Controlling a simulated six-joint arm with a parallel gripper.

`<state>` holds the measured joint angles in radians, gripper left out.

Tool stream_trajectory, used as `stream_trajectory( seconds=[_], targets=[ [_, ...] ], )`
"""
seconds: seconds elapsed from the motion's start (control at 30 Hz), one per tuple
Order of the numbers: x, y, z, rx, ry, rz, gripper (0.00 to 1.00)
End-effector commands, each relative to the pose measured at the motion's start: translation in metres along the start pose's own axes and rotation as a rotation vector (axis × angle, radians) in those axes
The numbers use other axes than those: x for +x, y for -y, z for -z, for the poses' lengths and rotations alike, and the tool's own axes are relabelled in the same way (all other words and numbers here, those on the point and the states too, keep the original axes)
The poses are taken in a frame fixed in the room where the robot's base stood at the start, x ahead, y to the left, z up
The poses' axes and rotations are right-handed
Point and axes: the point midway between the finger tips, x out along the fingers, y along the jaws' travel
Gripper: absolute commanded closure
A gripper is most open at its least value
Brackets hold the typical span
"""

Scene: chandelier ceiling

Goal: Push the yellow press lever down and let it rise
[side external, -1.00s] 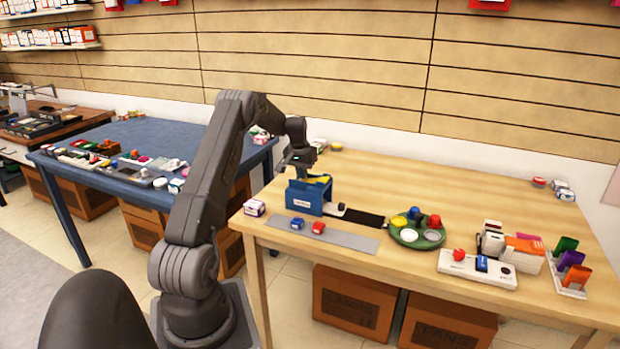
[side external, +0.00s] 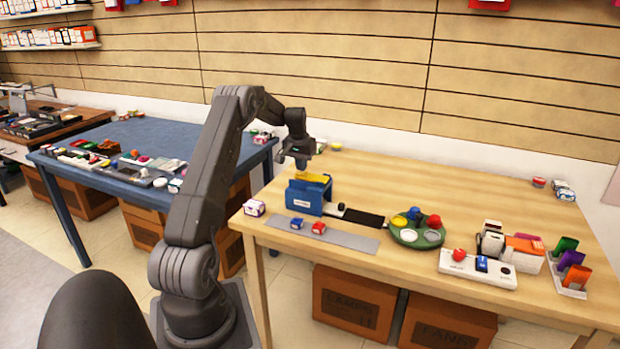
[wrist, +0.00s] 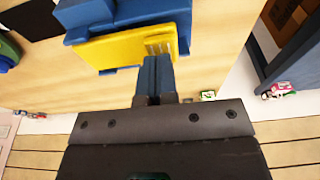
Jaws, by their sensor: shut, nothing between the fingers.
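The blue press (side external: 306,197) stands on the wooden table near its left end. Its yellow lever (side external: 314,178) shows at the top of the press, and it fills the upper middle of the wrist view (wrist: 125,47). Whether the tips touch the lever cannot be told from the wrist view alone.
A grey strip (side external: 340,236) with a blue and a red block lies in front of the press. A black pad (side external: 363,218) and a green round tray (side external: 404,238) are to its right.

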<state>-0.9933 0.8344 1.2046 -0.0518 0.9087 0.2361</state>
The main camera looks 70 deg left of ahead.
Motion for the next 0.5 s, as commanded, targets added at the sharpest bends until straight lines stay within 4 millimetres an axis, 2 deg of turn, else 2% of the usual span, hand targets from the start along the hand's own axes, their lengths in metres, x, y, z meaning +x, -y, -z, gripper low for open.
stream_trajectory(
  seconds=[0.5],
  targets=[
    [-0.035, 0.003, 0.008, 0.0, -0.003, 0.001, 1.0]
  ],
)
